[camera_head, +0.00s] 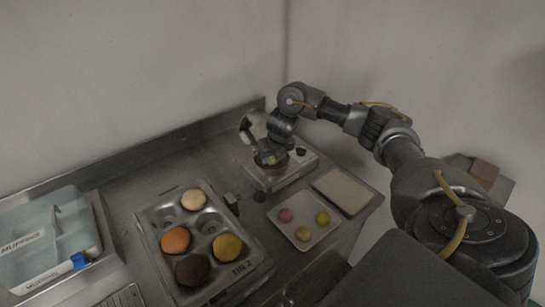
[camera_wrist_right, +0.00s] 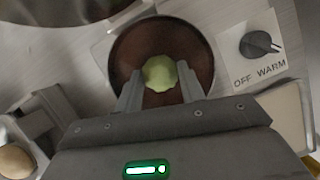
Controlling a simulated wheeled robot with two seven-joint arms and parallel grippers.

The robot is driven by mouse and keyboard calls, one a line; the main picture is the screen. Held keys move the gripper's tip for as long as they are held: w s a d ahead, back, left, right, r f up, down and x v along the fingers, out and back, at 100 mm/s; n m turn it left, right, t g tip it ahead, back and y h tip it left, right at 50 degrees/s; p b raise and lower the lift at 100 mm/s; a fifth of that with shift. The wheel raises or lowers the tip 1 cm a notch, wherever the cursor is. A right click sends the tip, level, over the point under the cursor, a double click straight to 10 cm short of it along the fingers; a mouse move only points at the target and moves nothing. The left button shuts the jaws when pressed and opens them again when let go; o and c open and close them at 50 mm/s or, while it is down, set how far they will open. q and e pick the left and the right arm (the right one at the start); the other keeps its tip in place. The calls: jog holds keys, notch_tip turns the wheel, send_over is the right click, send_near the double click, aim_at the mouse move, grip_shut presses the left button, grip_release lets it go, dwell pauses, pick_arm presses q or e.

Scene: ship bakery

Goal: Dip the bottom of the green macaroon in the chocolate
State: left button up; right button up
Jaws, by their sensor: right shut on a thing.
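The green macaroon (camera_wrist_right: 160,73) is between the fingertips of my right gripper (camera_wrist_right: 160,88) in the right wrist view. My right gripper is shut on it. Behind the macaroon is the round pot of dark brown chocolate (camera_wrist_right: 188,47), set in a metal warmer (camera_wrist_right: 240,45) with a knob marked OFF and WARM. In the head view my right gripper (camera_head: 271,152) points down over the pot on the warmer (camera_head: 262,183). The gripper hides much of the pot there. I cannot tell whether the macaroon's underside touches the chocolate. My left gripper is not in view.
A small tray (camera_head: 301,247) holds pink, yellow and tan macaroons. A pale, flat, empty tray (camera_head: 343,190) lies to its right. A muffin tin marked TIN 2 (camera_head: 250,271) and a clear-lidded muffin box (camera_head: 42,236) stand to the left. Walls rise behind the counter.

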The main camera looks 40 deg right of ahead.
jog(key=shift+r, duration=0.15)
jog(key=shift+r+p, duration=1.6)
jog(key=shift+r, duration=0.05)
dwell(0.4)
notch_tip(320, 180, up, 6)
jog(key=p, duration=0.5)
jog(key=shift+p, duration=0.35)
jog(key=shift+f, duration=0.1)
